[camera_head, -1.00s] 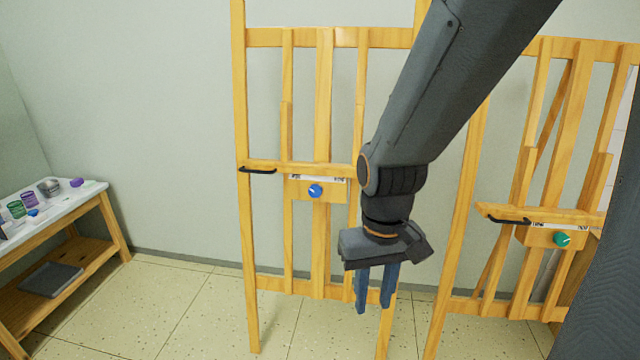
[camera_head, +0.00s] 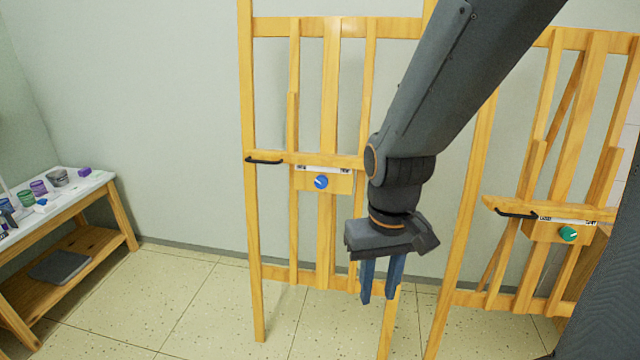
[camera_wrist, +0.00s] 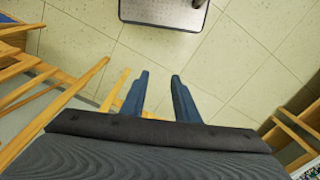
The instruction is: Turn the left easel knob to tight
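The left easel (camera_head: 329,90) stands against the wall in the head view. Its blue knob (camera_head: 321,182) sits on a wooden block below the ledge, under a small white label strip (camera_head: 322,170) too small to read. A pale mark shows on the knob's face. My gripper (camera_head: 379,300) hangs pointing down, right of and below the blue knob, apart from it. In the wrist view its two blue fingers (camera_wrist: 157,95) are spread, with bare floor between them. The knob cannot be made out in the wrist view.
A second easel (camera_head: 588,80) with a green knob (camera_head: 568,234) stands at the right. Black handles (camera_head: 264,161) stick out from the ledges. A side table (camera_head: 84,190) with jars stands at the left. The tiled floor (camera_head: 215,300) between is clear.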

